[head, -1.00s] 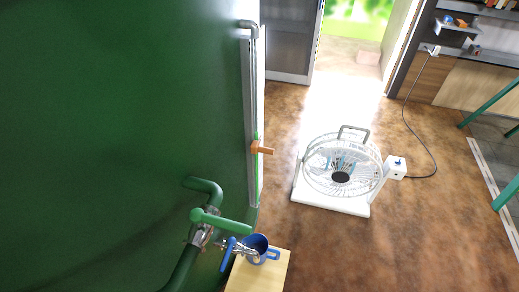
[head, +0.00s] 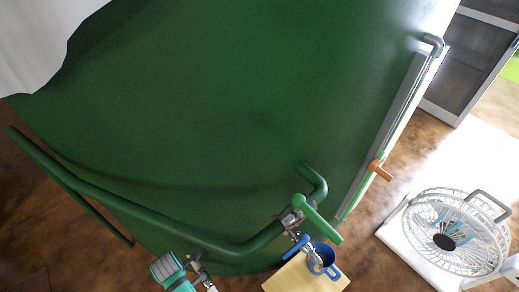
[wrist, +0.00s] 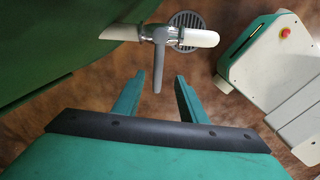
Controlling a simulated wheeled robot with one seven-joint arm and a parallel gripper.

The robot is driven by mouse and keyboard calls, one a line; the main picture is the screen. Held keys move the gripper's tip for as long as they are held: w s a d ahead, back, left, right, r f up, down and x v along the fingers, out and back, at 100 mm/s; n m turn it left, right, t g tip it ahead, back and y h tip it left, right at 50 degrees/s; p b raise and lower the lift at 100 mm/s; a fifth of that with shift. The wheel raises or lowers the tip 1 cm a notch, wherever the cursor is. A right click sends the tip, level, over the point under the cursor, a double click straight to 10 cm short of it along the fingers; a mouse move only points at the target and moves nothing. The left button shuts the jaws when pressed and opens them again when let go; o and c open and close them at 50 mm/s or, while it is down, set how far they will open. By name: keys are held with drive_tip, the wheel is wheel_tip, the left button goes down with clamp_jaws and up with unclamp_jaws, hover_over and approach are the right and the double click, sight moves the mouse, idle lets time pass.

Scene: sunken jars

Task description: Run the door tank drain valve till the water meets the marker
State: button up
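The big green tank (head: 220,110) fills most of the head view. An upright sight gauge (head: 390,120) runs along its right side. Its green column ends slightly above the orange marker (head: 380,170). In the wrist view a valve with a grey lever (wrist: 158,70) sits on a pale pipe (wrist: 195,38) beside the tank, above a round floor drain (wrist: 187,20). My gripper (wrist: 154,83) is open and empty. The lever's end shows between its fingertips; whether it is between them in depth I cannot tell.
Another valve with a green handle (head: 318,219) and a small tap with a blue handle (head: 296,246) sit low on the tank. A blue cup (head: 321,258) stands on a wooden stool (head: 285,281). A white fan (head: 445,235) stands on the floor at right.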

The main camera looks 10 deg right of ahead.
drive_tip(key=shift+a+r+n+g, duration=0.3)
drive_tip(key=shift+a+r+n, duration=0.1)
drive_tip(key=shift+a, duration=0.25)
wheel_tip(320, 180, down, 7)
drive_tip(key=shift+r, duration=0.1)
drive_tip(key=shift+f, duration=0.3)
drive_tip(key=shift+c, duration=0.5)
clamp_jaws()
